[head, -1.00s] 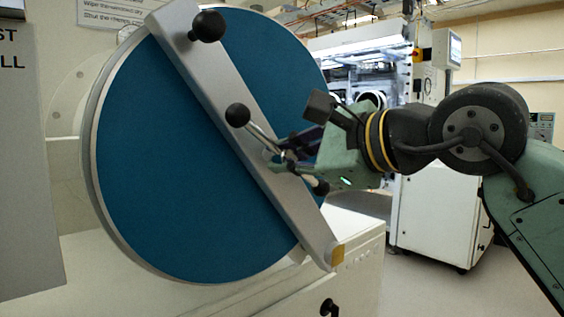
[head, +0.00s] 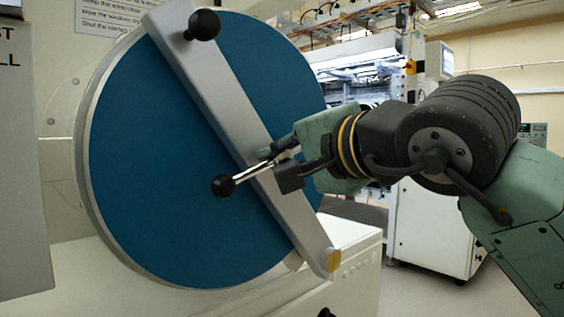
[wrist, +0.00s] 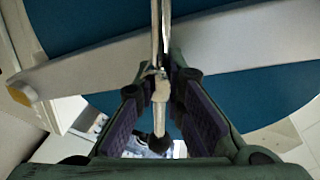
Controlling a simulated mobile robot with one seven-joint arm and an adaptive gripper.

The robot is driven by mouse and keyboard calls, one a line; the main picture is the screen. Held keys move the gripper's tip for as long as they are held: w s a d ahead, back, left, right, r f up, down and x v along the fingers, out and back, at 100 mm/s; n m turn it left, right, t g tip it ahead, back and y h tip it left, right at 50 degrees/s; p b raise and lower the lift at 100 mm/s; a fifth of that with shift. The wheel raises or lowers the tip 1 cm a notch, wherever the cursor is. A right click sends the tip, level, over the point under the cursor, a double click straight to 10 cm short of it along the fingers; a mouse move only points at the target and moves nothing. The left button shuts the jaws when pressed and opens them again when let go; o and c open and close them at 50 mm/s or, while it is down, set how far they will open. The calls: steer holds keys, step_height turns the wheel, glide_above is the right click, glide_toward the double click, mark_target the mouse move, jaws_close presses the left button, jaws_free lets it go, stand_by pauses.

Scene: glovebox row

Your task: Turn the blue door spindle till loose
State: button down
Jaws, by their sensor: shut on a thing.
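The blue door (head: 150,150) is a large round disc with a pale rim, crossed by a slanting grey bar (head: 215,90). The spindle (head: 245,175) is a thin metal cross rod at the bar's middle. One black ball end points to the lower left; the other is hidden behind my gripper in the head view. My gripper (head: 282,162) is shut on the spindle at its hub. In the wrist view the spindle (wrist: 160,88) lies between the fingertips, with a dark ball end between the finger pads.
A black knob (head: 202,24) stands out from the bar's upper end, and a tan block (head: 334,261) is at its lower end. A grey panel (head: 20,160) is at the left. A white cabinet (head: 440,225) stands behind my arm.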

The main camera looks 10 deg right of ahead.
steer(key=n+t+b, duration=0.1)
steer(key=n, duration=0.3)
steer(key=shift+n+t+b, duration=0.45)
steer(key=shift+n+t, duration=0.05)
steer(key=shift+n, duration=1.3)
steer(key=c, duration=1.7)
jaws_free()
steer(key=shift+o, duration=0.2)
steer(key=shift+r, duration=0.1)
steer(key=v, duration=1.2)
